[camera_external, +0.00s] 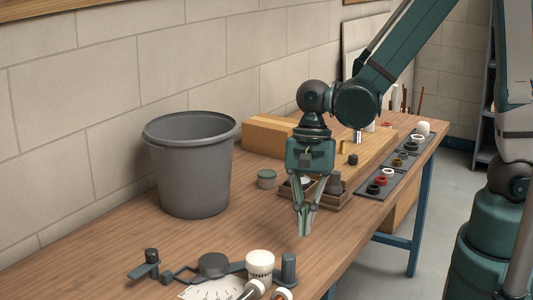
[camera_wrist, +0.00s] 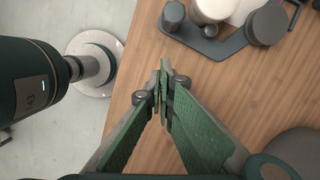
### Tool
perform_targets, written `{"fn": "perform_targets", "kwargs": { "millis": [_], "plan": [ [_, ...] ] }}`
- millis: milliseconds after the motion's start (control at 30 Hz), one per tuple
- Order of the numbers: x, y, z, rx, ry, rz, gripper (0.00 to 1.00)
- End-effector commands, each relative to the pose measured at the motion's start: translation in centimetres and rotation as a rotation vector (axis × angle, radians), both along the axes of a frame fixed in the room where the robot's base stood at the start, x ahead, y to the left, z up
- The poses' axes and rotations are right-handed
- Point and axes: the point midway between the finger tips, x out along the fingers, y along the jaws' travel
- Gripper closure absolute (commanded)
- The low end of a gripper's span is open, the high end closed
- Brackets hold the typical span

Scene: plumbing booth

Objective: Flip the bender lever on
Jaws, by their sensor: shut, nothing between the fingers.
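The bender (camera_external: 215,265) is a dark assembly at the front of the bench in the external view. It has a round disc, a flat arm and a short post (camera_external: 289,268). A small dark paddle with a knob (camera_external: 146,270) is at its left end; I cannot tell for certain whether this is the lever. In the wrist view part of the bender (camera_wrist: 205,45) shows at the top right, cut off by the edge. My gripper (camera_external: 303,233) is shut and empty, pointing down above the bench, behind and apart from the bender. Its fingertips (camera_wrist: 163,75) meet in the wrist view.
A grey bucket (camera_external: 190,165) stands against the wall, left of my gripper. A white ribbed cylinder (camera_external: 260,263) stands by the bender. Bare wood lies between bucket and bender.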

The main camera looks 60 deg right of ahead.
Motion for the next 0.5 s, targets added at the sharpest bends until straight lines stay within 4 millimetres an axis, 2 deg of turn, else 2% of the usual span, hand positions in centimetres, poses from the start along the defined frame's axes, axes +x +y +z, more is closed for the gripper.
{"fn": "perform_targets", "kwargs": {
  "millis": [200, 500],
  "plan": [
    [0.1, -0.7, 2.6, 0.000, 0.000, -0.001, 1.00],
    [0.2, -1.3, 5.2, 0.000, 0.000, 0.000, 1.00]
  ]
}}
